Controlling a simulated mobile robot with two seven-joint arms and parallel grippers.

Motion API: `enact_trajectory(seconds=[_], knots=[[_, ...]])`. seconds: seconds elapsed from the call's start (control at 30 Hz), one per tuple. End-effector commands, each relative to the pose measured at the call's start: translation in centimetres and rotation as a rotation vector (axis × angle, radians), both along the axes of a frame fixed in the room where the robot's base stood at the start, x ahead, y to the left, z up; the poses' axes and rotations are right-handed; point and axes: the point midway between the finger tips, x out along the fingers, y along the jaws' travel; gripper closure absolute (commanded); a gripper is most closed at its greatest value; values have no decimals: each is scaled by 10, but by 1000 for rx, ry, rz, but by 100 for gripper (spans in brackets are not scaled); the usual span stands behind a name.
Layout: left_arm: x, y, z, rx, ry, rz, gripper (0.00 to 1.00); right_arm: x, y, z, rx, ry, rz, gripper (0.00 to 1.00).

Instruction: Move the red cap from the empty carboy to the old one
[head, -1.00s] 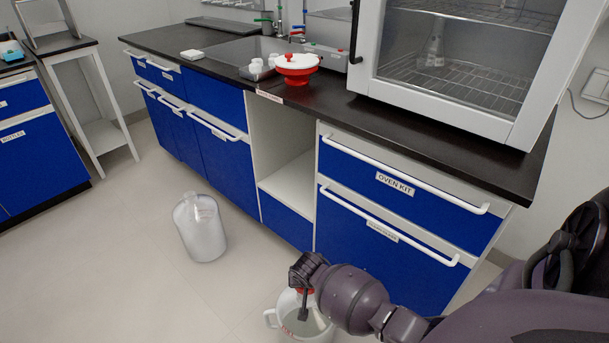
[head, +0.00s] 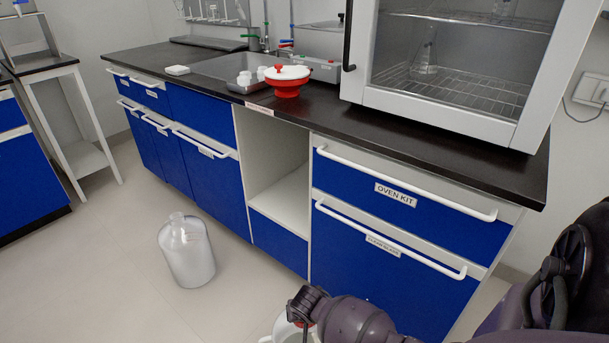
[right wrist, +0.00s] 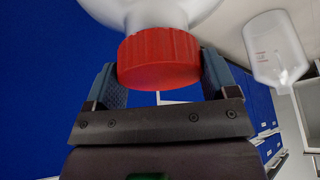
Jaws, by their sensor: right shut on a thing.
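The red cap (right wrist: 158,62) sits on the neck of a carboy (right wrist: 150,10) in the right wrist view. My right gripper (right wrist: 160,80) has a finger on each side of the cap and is shut on it. In the head view this carboy (head: 281,327) is at the bottom edge, mostly cut off, with my right gripper (head: 305,303) at its top. The other carboy (head: 186,252) stands upright on the floor to the left, its neck open and without a cap. It also shows in the right wrist view (right wrist: 272,48). My left gripper is out of view.
A blue-fronted bench (head: 365,185) with white handles runs behind the carboys. On it are a red and white container (head: 287,82), a sink and a glass-door oven (head: 455,70). Floor (head: 110,260) is clear around the standing carboy.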

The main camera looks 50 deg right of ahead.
Motion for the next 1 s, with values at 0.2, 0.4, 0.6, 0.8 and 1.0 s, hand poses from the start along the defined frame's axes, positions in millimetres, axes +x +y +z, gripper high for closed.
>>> enact_trajectory(seconds=[0.2,0.4,0.6,0.8,1.0], knots=[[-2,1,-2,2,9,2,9,0,0,0,0,0,0,43],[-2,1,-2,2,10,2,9,0,0,1,0,0,0,43],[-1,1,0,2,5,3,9,0,1,1,0,-1,0,43],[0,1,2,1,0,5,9,-1,1,1,0,-1,0,43],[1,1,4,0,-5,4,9,-2,2,1,1,-1,0,43]])
